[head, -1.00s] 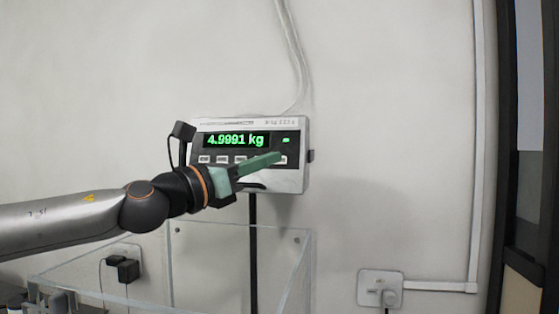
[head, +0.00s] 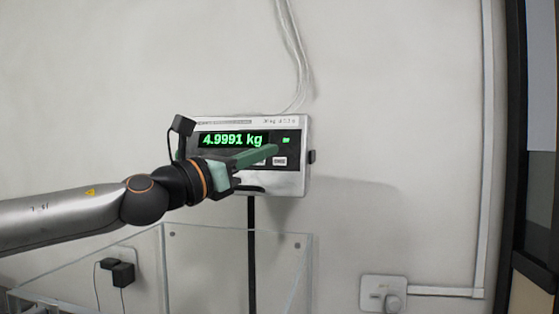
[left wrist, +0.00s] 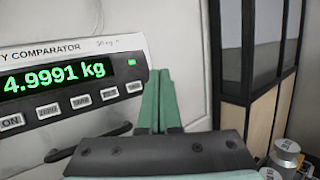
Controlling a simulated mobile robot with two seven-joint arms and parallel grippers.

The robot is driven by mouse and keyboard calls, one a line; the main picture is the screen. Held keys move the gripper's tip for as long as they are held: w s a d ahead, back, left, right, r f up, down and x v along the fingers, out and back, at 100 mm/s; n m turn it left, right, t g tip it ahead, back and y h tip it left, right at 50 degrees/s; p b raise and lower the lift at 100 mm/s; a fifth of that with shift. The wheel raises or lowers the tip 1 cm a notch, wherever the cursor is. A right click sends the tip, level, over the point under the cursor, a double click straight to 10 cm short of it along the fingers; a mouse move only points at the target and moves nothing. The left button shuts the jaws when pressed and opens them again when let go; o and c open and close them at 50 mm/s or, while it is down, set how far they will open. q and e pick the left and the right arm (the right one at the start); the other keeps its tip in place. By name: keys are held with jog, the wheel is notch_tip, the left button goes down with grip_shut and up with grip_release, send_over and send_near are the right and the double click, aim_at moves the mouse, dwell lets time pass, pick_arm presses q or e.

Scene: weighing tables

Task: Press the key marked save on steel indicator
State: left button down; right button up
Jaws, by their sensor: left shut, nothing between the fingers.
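The steel indicator (head: 290,184) stands on a dark post against the wall, its green display reading 4.9991 kg. Its key row shows partly in the head view, with the rightmost key (head: 279,161) uncovered just below my fingertips. My left gripper (head: 275,149) has green fingers shut together and empty, in front of the panel. In the left wrist view the indicator (left wrist: 75,52) is at left, and the shut fingers (left wrist: 158,78) appear just right of the rightmost key (left wrist: 133,87). That key's label is too small to read surely. Contact cannot be told. My right gripper is out of view.
A clear-walled box (head: 205,268) stands below the indicator. A wall socket (head: 383,293) is at lower right and a dark-framed door or cabinet at far right. A metal cylinder (left wrist: 287,153) shows at lower right in the wrist view. The wall right of the indicator is clear.

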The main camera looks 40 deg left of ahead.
aim_at(280, 162)
pick_arm(q)
jog(key=shift+w+a+f+p, duration=0.35)
jog(key=shift+w+a+p, duration=0.15)
jog(key=shift+w, duration=0.5)
jog(key=shift+w+a+f+p, duration=0.3)
jog(key=shift+w+a+p, duration=0.25)
jog(key=shift+w, duration=0.4)
jog(key=shift+w+a+f+p, duration=0.35)
jog(key=shift+w+a, duration=0.25)
jog(key=shift+w, duration=0.4)
jog(key=shift+w+a+p, duration=0.1)
jog(key=shift+w+p, duration=0.15)
jog(key=shift+p, duration=0.1)
jog(key=shift+w+a+f, duration=0.1)
